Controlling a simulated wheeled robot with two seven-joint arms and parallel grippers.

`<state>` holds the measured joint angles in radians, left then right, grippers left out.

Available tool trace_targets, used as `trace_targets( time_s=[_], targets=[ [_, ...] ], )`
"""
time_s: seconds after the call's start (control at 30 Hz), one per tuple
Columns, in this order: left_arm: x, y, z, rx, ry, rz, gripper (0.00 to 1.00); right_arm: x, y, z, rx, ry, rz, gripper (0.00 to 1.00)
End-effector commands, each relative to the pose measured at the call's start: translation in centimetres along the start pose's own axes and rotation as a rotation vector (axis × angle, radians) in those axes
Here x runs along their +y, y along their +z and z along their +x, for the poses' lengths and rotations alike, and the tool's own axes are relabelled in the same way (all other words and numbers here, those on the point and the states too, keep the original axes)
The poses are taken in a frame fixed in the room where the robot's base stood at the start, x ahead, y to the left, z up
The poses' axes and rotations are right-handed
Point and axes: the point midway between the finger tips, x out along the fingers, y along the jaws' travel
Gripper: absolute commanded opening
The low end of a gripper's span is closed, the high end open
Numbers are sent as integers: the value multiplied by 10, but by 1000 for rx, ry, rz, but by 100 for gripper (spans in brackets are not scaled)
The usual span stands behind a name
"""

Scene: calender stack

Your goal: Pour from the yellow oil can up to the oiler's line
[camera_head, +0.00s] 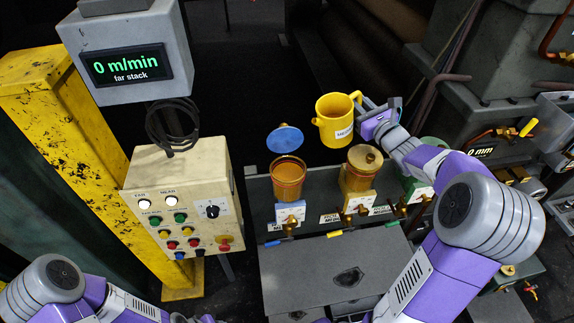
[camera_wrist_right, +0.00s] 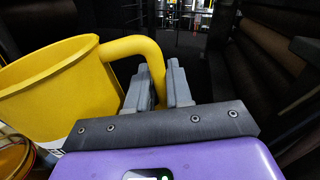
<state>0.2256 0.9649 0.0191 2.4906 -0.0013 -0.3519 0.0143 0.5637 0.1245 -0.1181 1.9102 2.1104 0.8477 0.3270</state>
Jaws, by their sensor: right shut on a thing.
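The yellow oil can (camera_head: 334,128) is in the air, roughly upright, with a white label on its side. My right gripper (camera_head: 372,113) is shut on its handle, which also shows between the fingers (camera_wrist_right: 160,92) in the right wrist view. The can (camera_wrist_right: 50,88) fills the left of that view; the oil inside it does not show. Below stand the oilers: an amber cup (camera_head: 288,180) with its blue lid (camera_head: 285,139) raised, and an amber cup (camera_head: 359,178) with a brown lid on. A green-lidded one is partly hidden behind my right arm. Any fill line is too small to see.
A beige control box (camera_head: 180,195) and a display reading 0 m/min (camera_head: 127,66) stand left beside a yellow post (camera_head: 50,100). Grey machine blocks and pipes crowd the right. A grey panel (camera_head: 325,265) lies in front of the oilers. Dark open space lies behind the can.

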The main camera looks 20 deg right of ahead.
Motion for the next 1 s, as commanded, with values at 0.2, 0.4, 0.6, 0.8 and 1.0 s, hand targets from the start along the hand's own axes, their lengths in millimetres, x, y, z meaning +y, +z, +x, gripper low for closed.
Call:
trace_targets(
  time_s=[0.2,0.4,0.6,0.8,1.0],
  targets=[
    [7,1,-18,1,1,1,43,-11,-8,2,26,0,156,0],
    [10,1,-24,0,1,1,43,-14,-13,3,38,0,226,0],
    [14,2,-36,0,1,1,43,-19,6,4,39,1,235,0],
    [20,2,-52,0,1,1,43,-25,35,5,38,0,234,0],
    [21,2,-56,0,1,1,43,-27,44,6,40,1,234,0]
  ],
)
